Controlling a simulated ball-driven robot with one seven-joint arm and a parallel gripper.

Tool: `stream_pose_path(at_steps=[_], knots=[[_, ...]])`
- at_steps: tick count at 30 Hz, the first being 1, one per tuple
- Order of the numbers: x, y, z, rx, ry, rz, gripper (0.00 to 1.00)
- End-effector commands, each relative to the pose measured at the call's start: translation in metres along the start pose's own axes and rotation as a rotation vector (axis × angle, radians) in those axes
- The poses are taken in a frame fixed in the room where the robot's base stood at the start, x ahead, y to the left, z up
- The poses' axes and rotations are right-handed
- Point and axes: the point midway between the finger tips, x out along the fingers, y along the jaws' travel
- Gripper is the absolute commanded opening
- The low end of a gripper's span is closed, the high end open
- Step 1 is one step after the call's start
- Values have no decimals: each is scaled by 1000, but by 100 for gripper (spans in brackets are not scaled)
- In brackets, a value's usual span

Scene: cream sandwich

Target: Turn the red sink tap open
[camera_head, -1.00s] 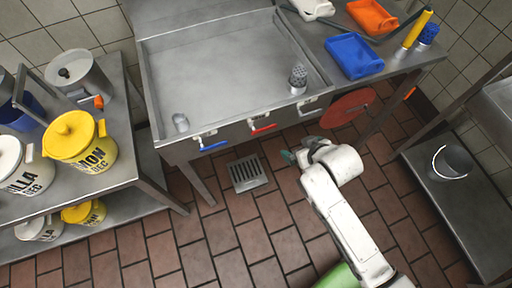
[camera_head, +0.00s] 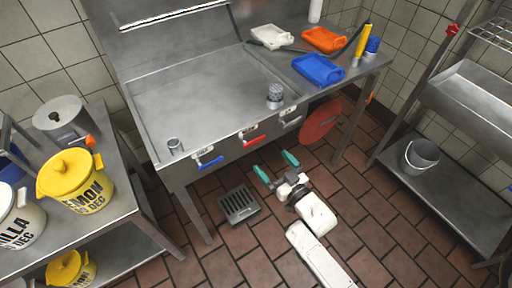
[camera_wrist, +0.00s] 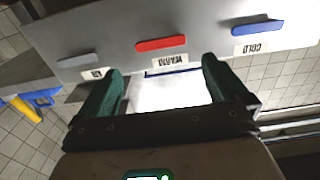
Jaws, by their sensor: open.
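The red tap handle (camera_head: 255,141) is on the front panel of the steel sink (camera_head: 215,165), between the blue tap (camera_head: 209,163) on the left and the grey tap (camera_head: 293,122) on the right. In the wrist view the red handle (camera_wrist: 161,44) lies level beyond the fingers, with a label below it. My gripper (camera_head: 276,167) is open and empty, with green fingers, in front of and below the panel, apart from the red handle. In the wrist view the two fingers of my gripper (camera_wrist: 160,80) stand wide apart below the handle.
A floor drain (camera_head: 239,204) lies below the sink. A red disc (camera_head: 320,122) hangs under the counter at right. Blue, orange and white trays sit on the right counter. A left table (camera_head: 118,190) holds a yellow pot (camera_head: 75,180). A bucket (camera_head: 420,157) stands on a right shelf.

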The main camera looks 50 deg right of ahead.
Motion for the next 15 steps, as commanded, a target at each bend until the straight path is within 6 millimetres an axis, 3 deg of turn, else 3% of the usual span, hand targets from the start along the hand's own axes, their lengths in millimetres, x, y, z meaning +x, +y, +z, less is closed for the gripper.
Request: stream_pose_path(at_steps=[9,15], knots=[[57,0,-2,0,1,1,100],[84,0,-1,-1,0,0,100]])
